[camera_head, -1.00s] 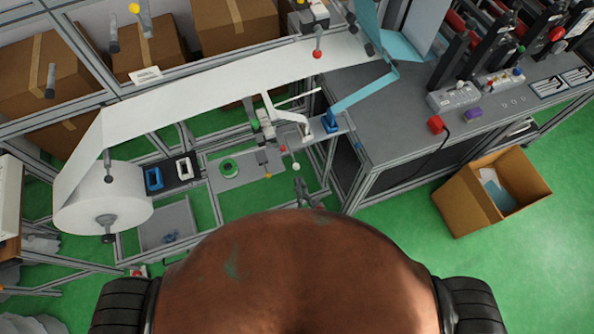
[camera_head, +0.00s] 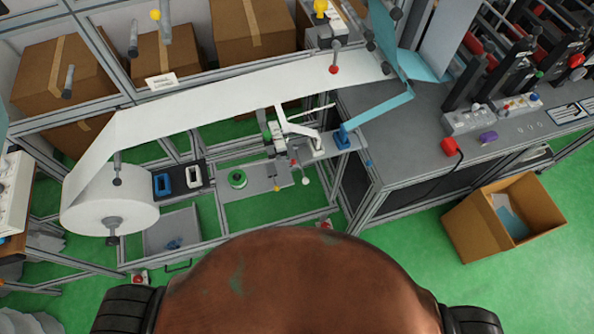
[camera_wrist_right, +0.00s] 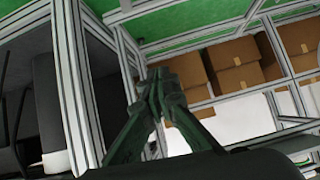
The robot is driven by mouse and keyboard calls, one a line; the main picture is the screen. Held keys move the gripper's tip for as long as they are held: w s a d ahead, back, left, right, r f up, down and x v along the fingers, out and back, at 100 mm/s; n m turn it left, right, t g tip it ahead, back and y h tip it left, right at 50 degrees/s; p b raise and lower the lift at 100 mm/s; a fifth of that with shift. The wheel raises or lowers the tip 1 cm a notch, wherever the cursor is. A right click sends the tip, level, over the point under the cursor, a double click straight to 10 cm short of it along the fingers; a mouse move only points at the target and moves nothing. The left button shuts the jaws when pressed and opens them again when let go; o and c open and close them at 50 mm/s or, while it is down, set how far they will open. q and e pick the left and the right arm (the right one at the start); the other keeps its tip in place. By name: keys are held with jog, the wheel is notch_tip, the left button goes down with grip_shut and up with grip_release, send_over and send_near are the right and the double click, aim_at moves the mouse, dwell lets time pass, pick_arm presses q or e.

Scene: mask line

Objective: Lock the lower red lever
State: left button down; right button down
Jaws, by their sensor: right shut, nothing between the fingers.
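The lower red lever, with a small red knob (camera_head: 293,163), is in the head view on the small mechanism below the white web, beside a white knob (camera_head: 305,181) and a yellow one (camera_head: 276,188). Another red-knobbed lever (camera_head: 333,70) hangs higher, near the top of the web. My right gripper (camera_wrist_right: 154,88) shows in the right wrist view with its fingers together and nothing between them. It is not visible in the head view. No red lever can be made out in the wrist view. My left gripper is in neither view.
A white roll (camera_head: 108,203) feeds a white web (camera_head: 230,90) across the metal frame. A grey worktable (camera_head: 400,140) with a blue arm (camera_head: 380,110) stands at right. An open cardboard box (camera_head: 475,235) is on the green floor. Metal posts (camera_wrist_right: 80,100) flank my right gripper.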

jog(key=s+d+f+g+h, duration=0.1)
jog(key=s+d+f+g, duration=0.2)
jog(key=s+d+f, duration=0.3)
jog(key=s+d+f+m+g+h, duration=0.1)
jog(key=s+d+f+g, duration=0.2)
jog(key=s, duration=0.9)
jog(key=s+d+f+m+g+h, duration=0.1)
jog(key=s+d+f+g+h, duration=0.1)
jog(key=s+d+f, duration=0.6)
jog(key=shift+s+d+f+g+b, duration=0.45)
jog(key=shift+s+d, duration=0.25)
jog(key=shift+d, duration=0.45)
jog(key=shift+w+r, duration=0.1)
jog(key=shift+w, duration=0.05)
